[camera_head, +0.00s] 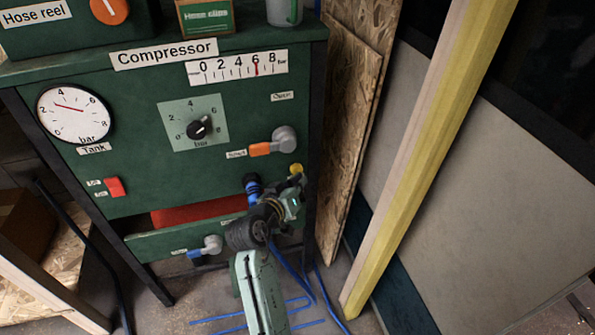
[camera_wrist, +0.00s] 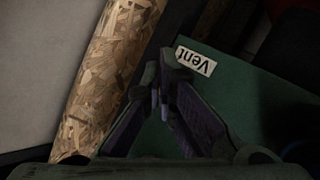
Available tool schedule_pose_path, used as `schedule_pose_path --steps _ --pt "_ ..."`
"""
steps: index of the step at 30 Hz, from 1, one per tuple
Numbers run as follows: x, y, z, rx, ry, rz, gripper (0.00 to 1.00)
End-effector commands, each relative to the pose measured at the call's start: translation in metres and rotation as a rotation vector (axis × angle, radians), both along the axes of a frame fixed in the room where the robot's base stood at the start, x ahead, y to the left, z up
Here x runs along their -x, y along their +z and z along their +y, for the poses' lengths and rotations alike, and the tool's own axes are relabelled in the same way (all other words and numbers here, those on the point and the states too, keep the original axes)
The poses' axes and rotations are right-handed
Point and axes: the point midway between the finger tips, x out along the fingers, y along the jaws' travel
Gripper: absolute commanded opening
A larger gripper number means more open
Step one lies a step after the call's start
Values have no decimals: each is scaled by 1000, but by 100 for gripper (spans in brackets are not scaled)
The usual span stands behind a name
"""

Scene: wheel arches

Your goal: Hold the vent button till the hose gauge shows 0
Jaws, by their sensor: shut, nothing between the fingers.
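The hose gauge (camera_head: 237,68) is a white straight scale on the green compressor panel, and its red pointer stands at about 6 bar. A small yellow knob (camera_head: 296,168), apparently the vent button, shows at the panel's lower right, just past my fingertips. My gripper (camera_head: 295,180) is shut and empty, right at this spot. In the wrist view my closed fingers (camera_wrist: 166,78) lie beside the white Vent label (camera_wrist: 196,61) on the green panel. The button is hidden there, and I cannot tell whether the fingertips touch or press it.
The round tank gauge (camera_head: 75,114) reads between 2 and 4. A regulator knob (camera_head: 198,129) and an orange-handled valve (camera_head: 272,144) sit above my gripper. A blue hose (camera_head: 293,274) runs below. Chipboard (camera_head: 350,130) and a yellowish post (camera_head: 425,150) stand to the right.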

Motion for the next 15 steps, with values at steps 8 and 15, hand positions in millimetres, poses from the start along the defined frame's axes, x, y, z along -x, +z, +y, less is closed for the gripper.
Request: schedule_pose_path --steps 8,15 --pt "-2 0 1 0 0 0 0" --pt "-5 0 2 0 0 0 0"
